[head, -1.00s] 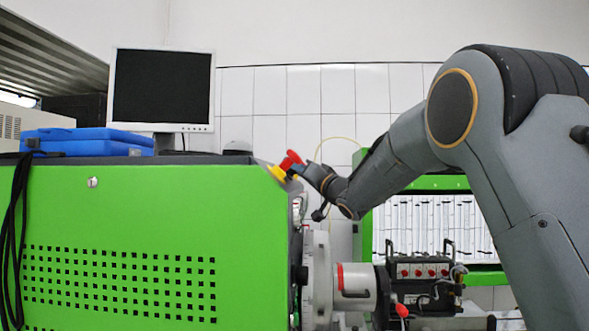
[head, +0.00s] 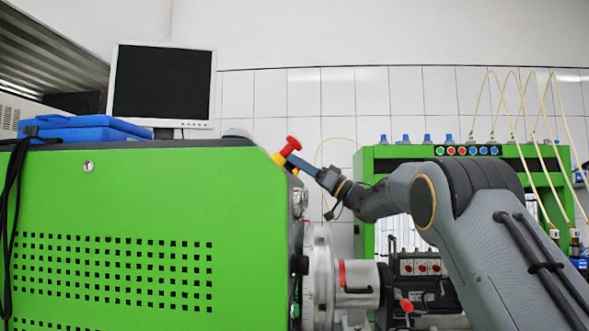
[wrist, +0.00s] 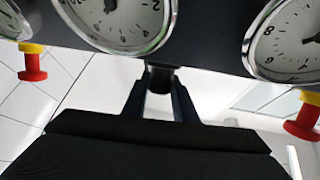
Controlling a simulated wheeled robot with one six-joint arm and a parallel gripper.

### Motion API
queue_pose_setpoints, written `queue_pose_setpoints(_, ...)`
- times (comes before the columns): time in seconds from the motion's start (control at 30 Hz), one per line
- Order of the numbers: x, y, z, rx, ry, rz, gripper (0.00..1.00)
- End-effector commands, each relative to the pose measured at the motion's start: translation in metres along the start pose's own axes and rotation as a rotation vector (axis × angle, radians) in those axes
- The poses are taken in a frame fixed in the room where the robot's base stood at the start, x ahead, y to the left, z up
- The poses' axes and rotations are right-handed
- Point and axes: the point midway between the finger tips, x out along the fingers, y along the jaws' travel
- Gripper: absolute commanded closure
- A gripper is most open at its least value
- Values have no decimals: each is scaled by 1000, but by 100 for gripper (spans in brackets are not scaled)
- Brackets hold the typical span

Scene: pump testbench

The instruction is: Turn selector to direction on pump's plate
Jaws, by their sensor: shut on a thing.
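In the wrist view, a small black selector knob (wrist: 160,79) sticks out from the dark panel (wrist: 205,52) between two dial gauges. My gripper (wrist: 160,95) is shut on it, one finger on each side. The knob's pointer and any direction mark are hidden from this angle. In the head view, my gripper (head: 298,162) is at the upper right edge of the green testbench (head: 150,190), close to a red button. The knob is not visible there. I cannot make out the pump's plate.
A red button on a yellow base (head: 288,147) stands close to my gripper. The wrist view shows red buttons at left (wrist: 32,66) and right (wrist: 302,125). The pump drive's grey flange (head: 318,270) lies below. A second green rack (head: 367,165) stands behind my arm.

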Motion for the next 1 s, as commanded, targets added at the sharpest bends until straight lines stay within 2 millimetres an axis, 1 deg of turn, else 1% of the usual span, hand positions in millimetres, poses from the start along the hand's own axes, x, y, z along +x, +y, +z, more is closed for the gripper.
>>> queue_pose_setpoints(0.03,-1,2,2,-6,-1,-24,97)
queue_pose_setpoints(0.2,-1,1,1,-22,1,-99,97)
queue_pose_setpoints(0.4,-1,1,1,-35,2,-157,97)
queue_pose_setpoints(0.7,0,0,0,-43,3,-194,97)
queue_pose_setpoints(1.0,0,0,-1,-44,3,-196,97)
